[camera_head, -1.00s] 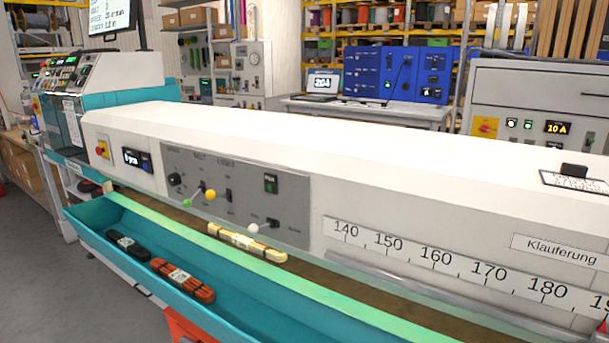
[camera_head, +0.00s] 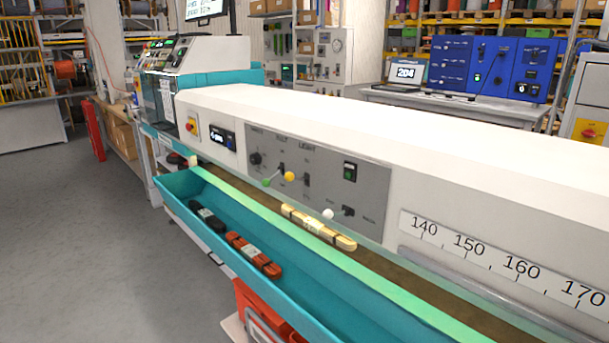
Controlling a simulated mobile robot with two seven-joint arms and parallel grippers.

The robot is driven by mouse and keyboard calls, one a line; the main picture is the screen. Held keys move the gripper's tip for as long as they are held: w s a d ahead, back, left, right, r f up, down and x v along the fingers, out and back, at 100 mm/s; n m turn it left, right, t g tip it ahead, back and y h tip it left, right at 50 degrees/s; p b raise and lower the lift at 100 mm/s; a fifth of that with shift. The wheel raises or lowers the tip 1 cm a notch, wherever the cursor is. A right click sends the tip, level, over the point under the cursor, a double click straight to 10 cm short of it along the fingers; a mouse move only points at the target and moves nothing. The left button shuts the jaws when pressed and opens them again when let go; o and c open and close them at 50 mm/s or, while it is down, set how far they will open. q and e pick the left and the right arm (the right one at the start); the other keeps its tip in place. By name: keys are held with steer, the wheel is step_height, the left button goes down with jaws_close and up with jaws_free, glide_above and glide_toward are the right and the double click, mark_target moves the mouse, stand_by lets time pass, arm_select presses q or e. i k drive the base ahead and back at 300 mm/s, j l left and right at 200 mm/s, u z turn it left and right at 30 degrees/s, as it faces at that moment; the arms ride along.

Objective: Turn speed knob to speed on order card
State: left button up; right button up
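A grey control panel (camera_head: 318,183) is set in the front of the long white machine. A black round knob (camera_head: 255,158) sits at the panel's upper left, under a label too small to read surely; I take it as the speed knob. Its pointer setting cannot be read. A small dark display (camera_head: 222,137) is left of the panel with unreadable digits. A screen (camera_head: 207,8) at the top edge is cut off, its text unreadable. I cannot make out an order card. Neither gripper is in view.
A teal trough (camera_head: 300,300) along the machine's front holds a black cable bundle (camera_head: 206,216) and an orange one (camera_head: 253,254). A yellow bundle (camera_head: 318,227) lies on the belt below the panel. Green, yellow and white lever balls stick out from the panel. Floor at left is clear.

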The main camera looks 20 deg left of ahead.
mark_target(255, 159)
steer(key=j+u, duration=0.15)
steer(key=j, duration=0.25)
steer(key=i+j+u, duration=0.15)
steer(key=j, duration=0.2)
steer(key=i+j+u, duration=0.1)
steer(key=j, duration=0.3)
steer(key=i+j+u, duration=0.15)
steer(key=j, duration=0.2)
steer(key=i+j+u, duration=0.15)
steer(key=j, duration=0.2)
steer(key=i+j+u, duration=0.15)
steer(key=j, duration=0.2)
